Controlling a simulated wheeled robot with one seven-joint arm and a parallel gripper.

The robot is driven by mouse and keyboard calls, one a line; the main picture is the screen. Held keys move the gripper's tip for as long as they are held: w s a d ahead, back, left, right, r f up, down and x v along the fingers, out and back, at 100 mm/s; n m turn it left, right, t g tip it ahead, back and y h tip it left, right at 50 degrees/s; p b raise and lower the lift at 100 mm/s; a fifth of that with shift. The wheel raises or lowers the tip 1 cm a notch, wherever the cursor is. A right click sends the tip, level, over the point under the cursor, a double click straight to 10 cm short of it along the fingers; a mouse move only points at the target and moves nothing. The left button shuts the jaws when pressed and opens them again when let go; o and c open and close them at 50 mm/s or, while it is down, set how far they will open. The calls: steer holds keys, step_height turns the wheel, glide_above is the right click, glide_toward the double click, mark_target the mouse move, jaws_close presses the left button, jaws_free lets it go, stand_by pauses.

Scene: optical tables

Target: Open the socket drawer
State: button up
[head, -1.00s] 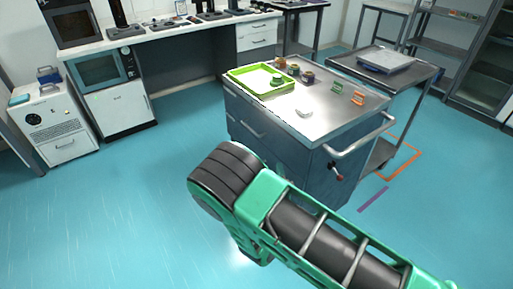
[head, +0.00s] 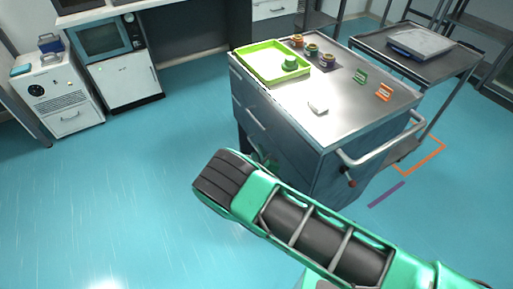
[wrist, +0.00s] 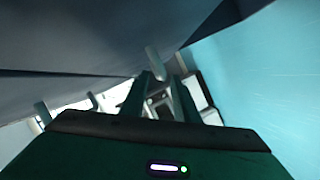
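The drawer cabinet (head: 290,135) is a dark blue-grey trolley with a steel top, in the middle of the head view. Its drawer front faces left, with a pale bar handle (head: 255,119); the drawers look closed. I cannot tell which one is the socket drawer. My gripper is mostly hidden behind my green arm in the head view, low by the drawer front. In the wrist view my gripper (wrist: 157,80) has its two green fingers apart, with a grey bar handle (wrist: 154,62) just beyond and between the tips. Contact cannot be told.
A push rail (head: 385,145) juts from the right end. A second trolley (head: 440,65) stands behind. The floor to the left is clear.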

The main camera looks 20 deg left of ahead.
steer(key=shift+x, duration=2.15)
jaws_close()
